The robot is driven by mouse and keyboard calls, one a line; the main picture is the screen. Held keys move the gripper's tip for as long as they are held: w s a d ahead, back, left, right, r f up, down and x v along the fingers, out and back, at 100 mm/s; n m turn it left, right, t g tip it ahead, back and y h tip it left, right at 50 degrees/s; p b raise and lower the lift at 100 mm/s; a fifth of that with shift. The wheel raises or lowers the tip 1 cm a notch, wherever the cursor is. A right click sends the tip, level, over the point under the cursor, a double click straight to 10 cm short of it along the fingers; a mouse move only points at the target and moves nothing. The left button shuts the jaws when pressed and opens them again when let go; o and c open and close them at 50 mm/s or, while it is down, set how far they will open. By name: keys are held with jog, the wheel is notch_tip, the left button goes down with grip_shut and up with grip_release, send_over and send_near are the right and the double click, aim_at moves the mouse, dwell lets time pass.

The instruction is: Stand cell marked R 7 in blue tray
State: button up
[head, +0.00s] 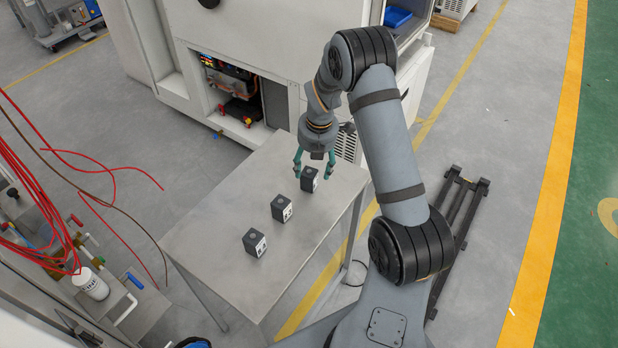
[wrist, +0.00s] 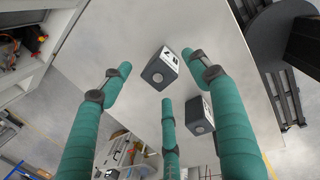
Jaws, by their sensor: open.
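Three dark grey block-shaped cells with white labels stand apart in a row on the grey metal table (head: 205,225): a far one (head: 310,180), a middle one (head: 282,208) and a near one (head: 254,243). The far cell shows in the wrist view (wrist: 160,69), and another (wrist: 200,115) is partly behind a finger. Their marks are too small to read surely. My gripper (head: 314,170), with teal fingers, is open and empty above the far cell. What looks like the blue tray (head: 398,17) shows inside the white machine's opening at the top.
The white machine (head: 270,35) stands behind the table, with an open lower bay. Red cables (head: 35,190) and a white bottle (head: 92,284) are at the left. The table's left part is clear. A black floor frame (head: 462,215) lies right of the table.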

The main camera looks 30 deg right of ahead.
aim_at(310, 172)
jog(key=shift+w+a+f+p, duration=0.15)
jog(key=shift+f+p, duration=0.3)
jog(key=shift+f, duration=0.45)
jog(key=shift+w+f+p, duration=0.15)
jog(key=shift+f+p, duration=0.35)
jog(key=shift+f, duration=0.4)
jog(key=shift+w+a+f+p, duration=0.15)
jog(key=shift+f+p, duration=0.3)
jog(key=shift+f, duration=0.45)
jog(key=shift+c, duration=0.8)
grip_shut()
